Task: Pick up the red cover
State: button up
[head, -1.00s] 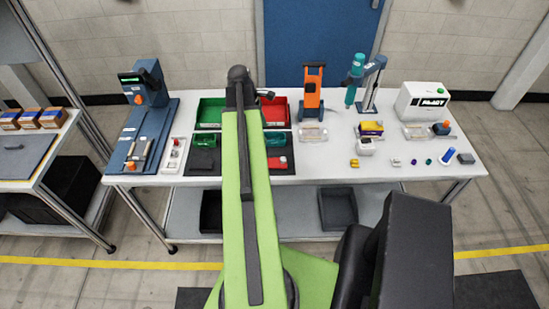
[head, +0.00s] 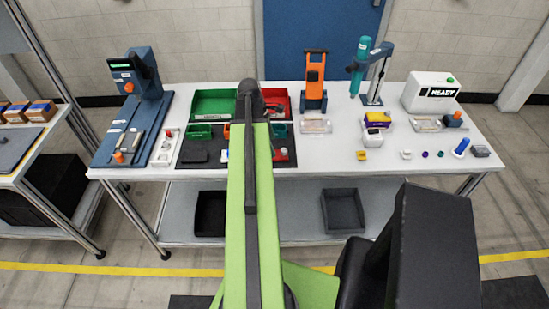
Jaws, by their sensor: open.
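A small red piece (head: 283,152), which looks like the red cover, lies on the right part of the dark mat (head: 190,161) on the table. It sits just right of my green arm, which may hide part of it. My arm reaches up the middle of the view, and its dark end stands in front of the bins. My gripper's jaws do not show; they are hidden behind the arm, so their distance to the red piece cannot be told.
A green bin (head: 214,103) and a red bin (head: 275,97) stand behind the mat. A blue press (head: 143,80) stands left, an orange frame (head: 315,80) and a white box (head: 430,92) right. Small parts lie at the front right. The table (head: 330,168) has free room at front centre.

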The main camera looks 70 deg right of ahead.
jog(key=b+x, duration=0.2)
jog(key=x, duration=0.1)
jog(key=b+x, duration=0.2)
jog(key=shift+w+a, duration=0.15)
jog(key=shift+a, duration=0.1)
jog(key=shift+r, duration=0.1)
jog(key=c, duration=1.5)
jog(key=shift+o, duration=0.2)
